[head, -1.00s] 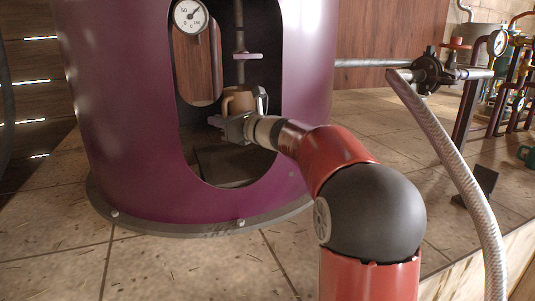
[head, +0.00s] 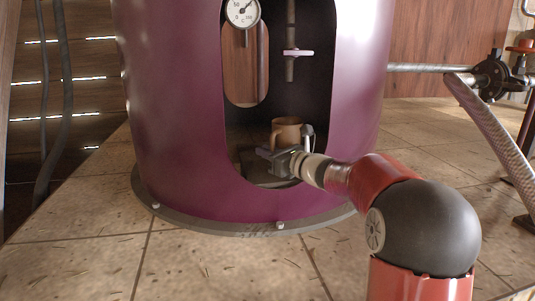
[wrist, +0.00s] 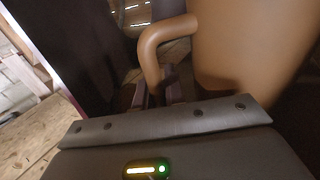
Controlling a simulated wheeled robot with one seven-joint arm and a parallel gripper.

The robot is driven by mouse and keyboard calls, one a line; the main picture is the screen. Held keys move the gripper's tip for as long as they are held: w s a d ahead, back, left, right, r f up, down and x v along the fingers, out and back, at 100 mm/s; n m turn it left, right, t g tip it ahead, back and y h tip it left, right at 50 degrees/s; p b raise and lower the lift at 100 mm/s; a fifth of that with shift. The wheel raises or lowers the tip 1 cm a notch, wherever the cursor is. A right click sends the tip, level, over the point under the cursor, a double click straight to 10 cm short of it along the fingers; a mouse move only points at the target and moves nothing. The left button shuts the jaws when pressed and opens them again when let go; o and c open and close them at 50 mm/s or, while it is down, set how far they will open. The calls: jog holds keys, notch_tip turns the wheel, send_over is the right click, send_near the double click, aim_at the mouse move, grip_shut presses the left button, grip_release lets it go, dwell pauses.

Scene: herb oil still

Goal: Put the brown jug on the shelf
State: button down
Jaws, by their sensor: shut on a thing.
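The brown jug (head: 286,131) is inside the opening of the purple still, below a small tap, and looks upright. In the wrist view the jug (wrist: 250,45) fills the upper right, with its curved handle toward the left. My gripper (head: 276,158) reaches into the opening from the right and is shut on the jug's handle. Its fingers (wrist: 165,90) show at the lower end of the handle. A dark flat surface inside the opening, perhaps the shelf, lies low and is mostly hidden by my gripper. I cannot tell whether the jug touches it.
The purple still (head: 175,120) surrounds the opening, with its edges close to my wrist. A round gauge (head: 241,12) and a pink-handled tap (head: 298,52) are above the jug. A braided hose (head: 497,135) hangs at the right. The tiled floor in front is clear.

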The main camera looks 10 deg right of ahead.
jog(key=shift+f, duration=0.15)
jog(key=c, duration=1.5)
grip_release()
jog(key=shift+o, duration=0.2)
